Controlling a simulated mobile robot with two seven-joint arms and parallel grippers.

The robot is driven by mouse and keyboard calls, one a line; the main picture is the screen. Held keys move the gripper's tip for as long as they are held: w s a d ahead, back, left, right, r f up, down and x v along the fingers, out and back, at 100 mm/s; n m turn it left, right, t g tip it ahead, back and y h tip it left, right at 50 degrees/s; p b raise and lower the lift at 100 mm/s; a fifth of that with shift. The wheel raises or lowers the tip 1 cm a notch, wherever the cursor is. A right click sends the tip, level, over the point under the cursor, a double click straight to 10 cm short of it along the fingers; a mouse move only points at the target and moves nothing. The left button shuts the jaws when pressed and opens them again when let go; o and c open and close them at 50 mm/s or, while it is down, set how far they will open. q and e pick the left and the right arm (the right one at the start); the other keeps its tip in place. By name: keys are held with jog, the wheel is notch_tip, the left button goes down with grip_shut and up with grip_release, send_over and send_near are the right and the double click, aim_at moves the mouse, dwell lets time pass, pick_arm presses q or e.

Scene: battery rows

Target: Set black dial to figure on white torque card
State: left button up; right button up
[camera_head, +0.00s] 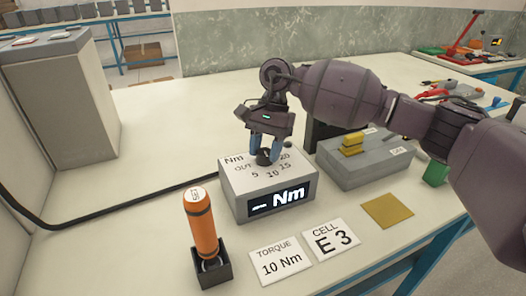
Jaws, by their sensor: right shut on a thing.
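The black dial (264,157) sits on top of a grey box (240,206) whose white top bears "Nm", "OUT" and the figures 5, 10, 15 and 20. My right gripper (265,150) points down from above with its blue fingers shut on the dial. The fingers partly hide the dial, so I cannot tell which figure it points to. The box's front display (280,198) shows "Nm" and a small marking too small to read. The white torque card (281,260) lies in front of the box and reads "TORQUE 10 Nm". My left gripper is not in view.
A white card (331,239) reads "CELL E 3". An orange tool (201,225) stands upright in a black holder (211,272). A grey case (372,172) with a yellow block (351,146) is right of the box. A yellow plate (387,211) lies near the front edge.

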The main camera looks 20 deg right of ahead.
jog(key=shift+n, duration=0.5)
jog(key=o, duration=0.9)
jog(key=shift+r, duration=0.1)
jog(key=v, duration=1)
jog(key=shift+w+r, duration=0.25)
jog(key=shift+r, duration=0.05)
